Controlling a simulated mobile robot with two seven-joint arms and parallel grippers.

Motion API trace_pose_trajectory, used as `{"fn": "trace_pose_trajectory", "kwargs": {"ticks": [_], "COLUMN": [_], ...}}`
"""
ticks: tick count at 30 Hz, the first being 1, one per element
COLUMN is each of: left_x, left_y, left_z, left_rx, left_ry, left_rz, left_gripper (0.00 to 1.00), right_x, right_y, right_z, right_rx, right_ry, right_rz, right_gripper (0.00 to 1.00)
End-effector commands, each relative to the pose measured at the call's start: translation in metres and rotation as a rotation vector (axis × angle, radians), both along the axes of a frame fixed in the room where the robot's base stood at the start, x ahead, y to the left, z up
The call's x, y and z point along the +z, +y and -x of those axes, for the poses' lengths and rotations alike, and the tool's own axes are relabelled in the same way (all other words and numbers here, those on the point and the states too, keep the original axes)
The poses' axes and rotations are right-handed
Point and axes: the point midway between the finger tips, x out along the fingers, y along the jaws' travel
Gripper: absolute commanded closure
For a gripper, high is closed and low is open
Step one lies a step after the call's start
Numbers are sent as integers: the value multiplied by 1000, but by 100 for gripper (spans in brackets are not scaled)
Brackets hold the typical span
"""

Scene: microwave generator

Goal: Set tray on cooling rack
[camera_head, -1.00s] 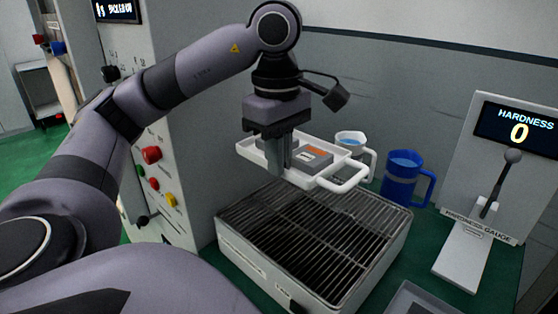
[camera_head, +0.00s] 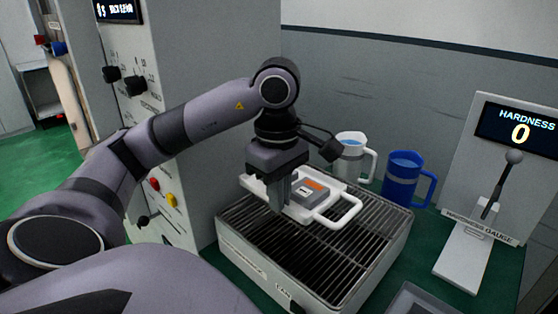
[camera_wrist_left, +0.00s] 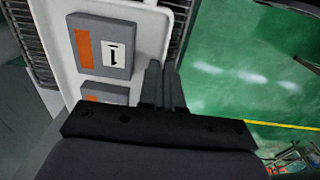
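The white tray (camera_head: 300,214) with loop handles carries grey blocks with orange marks (camera_head: 311,190). It is over the back part of the cooling rack (camera_head: 300,255), a wire grille on a white box. It looks level and very low, at or just above the wires; I cannot tell whether it touches. My left gripper (camera_head: 279,205) points down at the tray's near side, its fingers close together on the handle there, which they hide. The left wrist view shows the fingers (camera_wrist_left: 165,85) against the edge of the tray (camera_wrist_left: 150,30), with rack wires beyond it. My right gripper is out of view.
A white jug (camera_head: 350,158) and a blue jug (camera_head: 405,178) stand behind the rack. The hardness gauge (camera_head: 470,245) with its lever stands at the right. A control panel with knobs (camera_head: 135,85) rises at the left. The front of the rack is bare.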

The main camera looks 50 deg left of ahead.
Motion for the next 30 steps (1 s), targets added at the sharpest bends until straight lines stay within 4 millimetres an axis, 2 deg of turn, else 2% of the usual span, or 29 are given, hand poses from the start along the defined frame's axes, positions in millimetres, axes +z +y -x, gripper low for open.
{"fn": "trace_pose_trajectory", "kwargs": {"ticks": [12,17,24,30], "left_x": [-43,-51,-78,-86], "left_y": [0,0,0,0], "left_z": [0,0,0,0], "left_rx": [1,1,1,1], "left_ry": [0,-1,1,-4], "left_rz": [-1,0,0,0], "left_gripper": [100,100,100,100], "right_x": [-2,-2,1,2], "right_y": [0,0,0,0], "right_z": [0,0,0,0], "right_rx": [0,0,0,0], "right_ry": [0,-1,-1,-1], "right_rz": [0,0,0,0], "right_gripper": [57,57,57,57]}}
